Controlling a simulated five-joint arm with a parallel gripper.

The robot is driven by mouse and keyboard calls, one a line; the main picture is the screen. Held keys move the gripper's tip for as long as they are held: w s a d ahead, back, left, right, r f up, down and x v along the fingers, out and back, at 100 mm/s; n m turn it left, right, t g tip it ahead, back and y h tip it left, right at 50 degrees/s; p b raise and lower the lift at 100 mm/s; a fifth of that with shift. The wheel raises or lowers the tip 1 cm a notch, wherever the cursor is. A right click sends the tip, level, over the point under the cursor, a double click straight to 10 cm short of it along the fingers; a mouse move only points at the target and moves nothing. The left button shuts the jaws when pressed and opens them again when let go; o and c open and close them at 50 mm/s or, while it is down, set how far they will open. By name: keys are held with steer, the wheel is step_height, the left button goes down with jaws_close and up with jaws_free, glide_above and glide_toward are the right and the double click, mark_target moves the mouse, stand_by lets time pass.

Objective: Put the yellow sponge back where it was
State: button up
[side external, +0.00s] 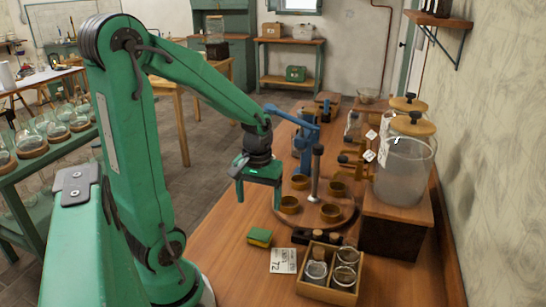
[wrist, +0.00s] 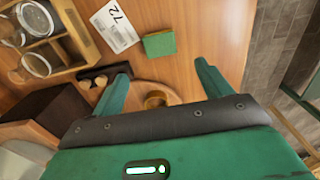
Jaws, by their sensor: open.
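The sponge (side external: 259,237) lies flat on the wooden bench, left of the round tray, with a green top and a thin yellow layer along its side. My gripper (side external: 258,197) is open and empty, pointing down above the bench near the tray's left edge. Its two green fingers also show spread apart in the wrist view (wrist: 162,70). Nothing in view clearly marks the sponge's earlier place.
A white card (side external: 283,260) marked 72 lies beside the sponge. A wooden crate (side external: 326,293) of glass jars stands to the right. The round tray (side external: 335,217) carries several small cups and an upright post. A large glass jar (side external: 404,170) stands behind.

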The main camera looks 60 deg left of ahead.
steer(key=s+d+r+m+t, duration=0.3)
steer(key=d+r+m+t, duration=0.2)
steer(key=d+r+m, duration=0.4)
steer(key=d+r, duration=0.3)
steer(key=shift+t, duration=0.3)
steer(key=shift+s+r, duration=0.1)
stand_by(1.1)
